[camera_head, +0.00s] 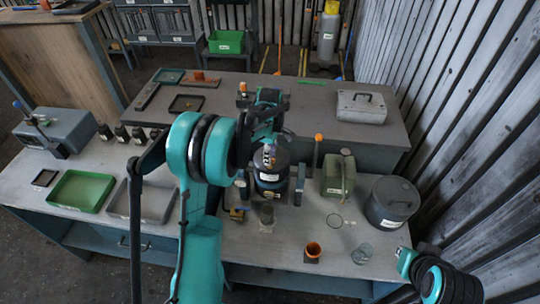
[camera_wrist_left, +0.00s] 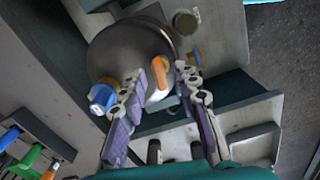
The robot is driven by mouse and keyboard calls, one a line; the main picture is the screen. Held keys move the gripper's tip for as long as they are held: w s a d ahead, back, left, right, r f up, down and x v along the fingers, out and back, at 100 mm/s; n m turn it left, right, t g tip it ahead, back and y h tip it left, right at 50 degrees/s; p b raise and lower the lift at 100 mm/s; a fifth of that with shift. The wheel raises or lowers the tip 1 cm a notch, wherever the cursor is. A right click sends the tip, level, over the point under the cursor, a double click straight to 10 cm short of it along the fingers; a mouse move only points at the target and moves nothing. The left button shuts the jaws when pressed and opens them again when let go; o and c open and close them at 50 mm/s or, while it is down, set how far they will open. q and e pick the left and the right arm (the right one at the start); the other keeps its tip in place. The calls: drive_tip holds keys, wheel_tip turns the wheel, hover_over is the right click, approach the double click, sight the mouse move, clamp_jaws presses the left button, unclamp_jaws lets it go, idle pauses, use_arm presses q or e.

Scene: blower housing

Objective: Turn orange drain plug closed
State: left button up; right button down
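The blower housing is a dark, rounded body (camera_head: 270,172) in the middle of the front table; its round grey top (camera_wrist_left: 125,48) fills the upper middle of the left wrist view. An orange handle (camera_wrist_left: 157,82), which looks like the drain plug, sticks up at its edge. My left gripper (camera_wrist_left: 171,70) is open, with one purple-padded finger on each side of the orange handle. The handle is close to the left fingertip; I cannot tell whether they touch. In the head view the left gripper (camera_head: 268,154) is over the housing and hides part of it.
An orange-topped lever (camera_head: 318,140), a green canister (camera_head: 339,176) and a grey drum (camera_head: 390,202) stand right of the housing. A green tray (camera_head: 83,190) lies at left.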

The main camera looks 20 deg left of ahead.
use_arm(q)
clamp_jaws()
